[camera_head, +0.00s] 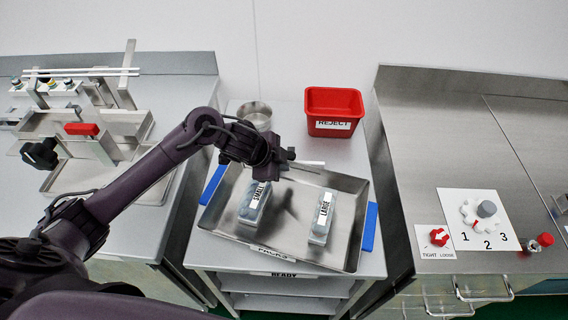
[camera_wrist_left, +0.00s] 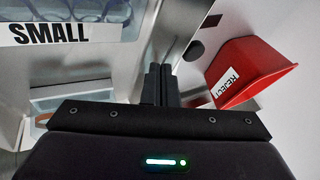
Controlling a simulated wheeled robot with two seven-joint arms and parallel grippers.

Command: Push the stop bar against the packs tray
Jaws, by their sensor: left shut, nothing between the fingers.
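The packs tray (camera_head: 342,182) is a shallow metal tray with blue handles on a steel cart, set slightly askew. Its front label is partly readable. A pack marked SMALL (camera_head: 253,204) and one marked LARGE (camera_head: 322,218) stand in it. My left gripper (camera_head: 288,155) is shut and empty over the tray's back edge; it also shows in the left wrist view (camera_wrist_left: 158,84), with the SMALL label (camera_wrist_left: 50,33) at upper left. A pale strip (camera_head: 311,163) shows by the tray's back rim; I cannot tell whether it is the stop bar. My right gripper is out of view.
A red REJECT bin (camera_head: 334,110) and a round metal container (camera_head: 256,114) stand behind the tray. A fixture with a red block (camera_head: 82,129) is on the left bench. The right bench has a numbered dial plate (camera_head: 478,220) and red knobs.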

